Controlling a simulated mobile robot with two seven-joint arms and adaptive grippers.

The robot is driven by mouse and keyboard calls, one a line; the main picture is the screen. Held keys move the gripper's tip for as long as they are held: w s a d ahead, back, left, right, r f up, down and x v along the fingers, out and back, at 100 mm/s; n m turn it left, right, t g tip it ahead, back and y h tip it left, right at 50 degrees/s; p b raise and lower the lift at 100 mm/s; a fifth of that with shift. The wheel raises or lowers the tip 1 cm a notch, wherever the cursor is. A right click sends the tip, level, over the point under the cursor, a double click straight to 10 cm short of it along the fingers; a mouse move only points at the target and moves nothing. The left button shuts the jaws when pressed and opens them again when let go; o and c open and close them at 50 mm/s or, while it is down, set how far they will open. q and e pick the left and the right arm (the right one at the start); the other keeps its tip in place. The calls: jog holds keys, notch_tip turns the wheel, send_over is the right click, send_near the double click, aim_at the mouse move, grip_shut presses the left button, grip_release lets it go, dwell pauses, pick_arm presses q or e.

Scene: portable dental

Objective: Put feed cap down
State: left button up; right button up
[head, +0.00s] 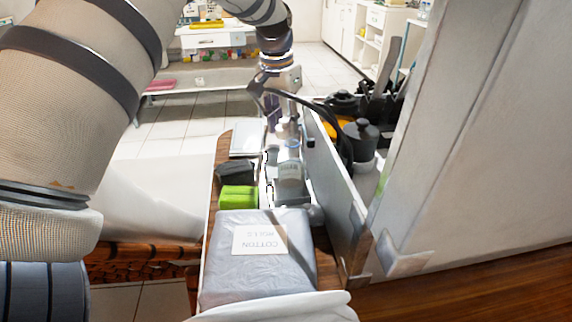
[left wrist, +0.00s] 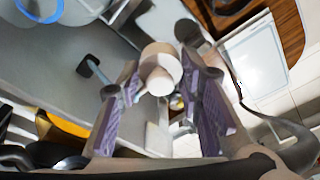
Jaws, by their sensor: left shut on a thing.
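My left gripper (head: 284,132) points down over the narrow wooden shelf, just left of the upright grey panel. In the left wrist view its purple-padded fingers (left wrist: 158,92) are shut on a small pale cylindrical piece, which I take to be the feed cap (left wrist: 160,72). In the head view the gripper hides the cap. A translucent grey labelled bottle (head: 291,178) stands just below and in front of the gripper. I cannot tell whether the cap touches anything beneath it. My right gripper is not in view.
A grey cotton rolls pack (head: 262,276), a green box (head: 238,199), a dark block (head: 236,172) and a white tray (head: 247,138) crowd the shelf. The grey panel (head: 338,205) borders it on the right. Dark containers (head: 361,134) stand behind that panel.

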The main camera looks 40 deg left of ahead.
aim_at(281, 130)
pick_arm(q)
notch_tip(281, 130, down, 10)
jog(key=shift+d+r, duration=0.1)
jog(key=shift+r, duration=0.15)
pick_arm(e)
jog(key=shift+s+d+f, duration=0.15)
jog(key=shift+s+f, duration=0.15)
pick_arm(q)
jog(key=shift+f, duration=0.1)
jog(key=o, duration=0.9)
jog(key=shift+f, duration=0.1)
jog(key=shift+o, duration=0.2)
jog(key=r, duration=0.4)
jog(key=s+r, duration=0.1)
jog(key=r, duration=0.3)
jog(key=s+r+p, duration=0.1)
jog(key=r, duration=0.3)
jog(key=shift+d+r, duration=0.1)
jog(key=shift+r, duration=0.1)
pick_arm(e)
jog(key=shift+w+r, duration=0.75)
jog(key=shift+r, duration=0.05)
